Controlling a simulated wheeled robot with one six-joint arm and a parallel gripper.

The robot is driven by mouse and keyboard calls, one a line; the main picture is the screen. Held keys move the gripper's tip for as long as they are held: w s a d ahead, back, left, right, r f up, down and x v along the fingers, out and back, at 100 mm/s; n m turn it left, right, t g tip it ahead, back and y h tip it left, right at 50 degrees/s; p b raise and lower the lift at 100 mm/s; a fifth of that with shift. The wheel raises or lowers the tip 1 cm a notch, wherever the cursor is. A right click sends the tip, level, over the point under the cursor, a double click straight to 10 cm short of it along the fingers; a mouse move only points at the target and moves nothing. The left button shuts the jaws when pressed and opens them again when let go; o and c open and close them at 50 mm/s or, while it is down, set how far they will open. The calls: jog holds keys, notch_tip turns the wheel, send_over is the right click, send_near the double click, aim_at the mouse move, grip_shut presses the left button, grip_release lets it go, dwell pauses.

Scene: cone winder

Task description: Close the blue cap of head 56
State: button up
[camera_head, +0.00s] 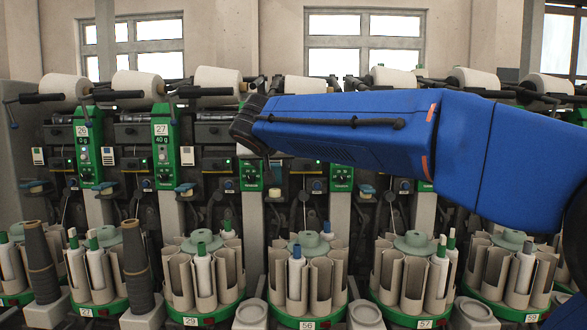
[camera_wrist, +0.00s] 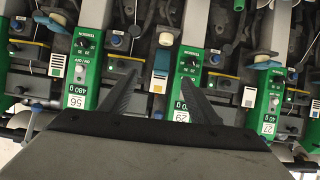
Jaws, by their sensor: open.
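Head 56 shows its green panel (camera_wrist: 83,65) at left in the wrist view. Between it and the panel of head 29 (camera_wrist: 184,85) are a cream round piece (camera_wrist: 166,39) and a pale blue flap (camera_wrist: 162,59), seemingly the cap standing raised. I cannot tell its hinge clearly. In the head view the cream piece (camera_head: 275,193) shows below my wrist. My gripper (camera_wrist: 159,79) is open and empty, its two dark fingers either side of the flap in the picture; the distance is unclear. In the head view my blue arm reaches in from the right.
Neighbouring blue caps (camera_head: 185,188) and (camera_head: 366,190) look flat. White yarn cones (camera_head: 218,80) line the top. Round green-based trays with grey tubes stand below, the one labelled 56 (camera_head: 308,323) in the middle. Grey posts and thin black rods stand close around the heads.

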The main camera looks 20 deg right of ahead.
jog(key=w+r, duration=0.2)
send_near(274, 168)
jog(key=shift+t, duration=0.3)
jog(key=x, duration=0.8)
jog(key=shift+w+d+f, duration=0.15)
jog(key=shift+d+f, duration=0.05)
jog(key=shift+f, duration=0.15)
jog(key=c, duration=1.4)
jog(key=shift+o, duration=0.2)
